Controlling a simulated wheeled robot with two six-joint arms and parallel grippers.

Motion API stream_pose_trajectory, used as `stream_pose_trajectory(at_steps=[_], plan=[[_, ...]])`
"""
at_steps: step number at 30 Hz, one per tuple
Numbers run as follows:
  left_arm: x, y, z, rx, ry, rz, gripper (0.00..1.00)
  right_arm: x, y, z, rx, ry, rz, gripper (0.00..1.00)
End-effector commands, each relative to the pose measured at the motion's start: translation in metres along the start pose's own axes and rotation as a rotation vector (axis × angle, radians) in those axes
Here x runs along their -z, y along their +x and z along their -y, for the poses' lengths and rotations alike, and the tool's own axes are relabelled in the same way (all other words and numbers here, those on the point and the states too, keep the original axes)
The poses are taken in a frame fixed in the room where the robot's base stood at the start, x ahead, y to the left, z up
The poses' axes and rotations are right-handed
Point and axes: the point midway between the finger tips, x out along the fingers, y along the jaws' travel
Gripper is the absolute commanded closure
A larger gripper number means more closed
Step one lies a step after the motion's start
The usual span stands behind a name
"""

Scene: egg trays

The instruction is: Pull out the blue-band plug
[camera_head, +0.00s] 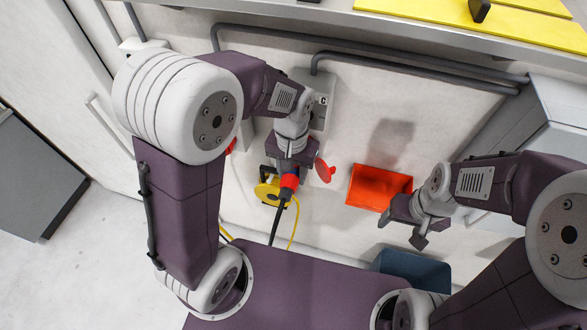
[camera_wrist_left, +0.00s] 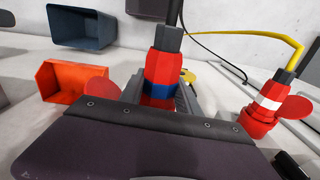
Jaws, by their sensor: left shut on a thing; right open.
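The blue-band plug (camera_wrist_left: 165,68) is red with a blue band and a dark cable at its tail. It also shows in the head view as a red body (camera_head: 289,182). My left gripper (camera_head: 290,170) is shut on it, with a finger on either side in the left wrist view. The plug's front end and its socket are hidden behind the gripper, so I cannot tell how deep it sits. A white-band red plug (camera_wrist_left: 268,103) with a yellow cable is to the right in the wrist view. My right gripper (camera_head: 404,224) is open and empty, away from the plugs.
A blue-grey bin (camera_head: 415,268) is lower right. A red round lid (camera_head: 325,170) stands beside the plug. A yellow round part (camera_head: 268,191) and yellow cable (camera_head: 294,228) are close by.

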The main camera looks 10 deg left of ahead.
Motion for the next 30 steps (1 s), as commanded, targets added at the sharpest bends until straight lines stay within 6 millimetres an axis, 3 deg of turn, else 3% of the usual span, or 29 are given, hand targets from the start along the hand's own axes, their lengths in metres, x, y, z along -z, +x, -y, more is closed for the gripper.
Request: stream_pose_trajectory(at_steps=[18,30], plan=[[-0.022,0.0,-0.002,0.0,0.001,-0.001,1.0,0.0,0.002,0.0,0.0,0.0,0.0,0.31],[-0.025,0.0,-0.002,0.0,0.0,-0.001,1.0,0.0,0.002,0.0,0.0,0.0,0.0,0.31]])
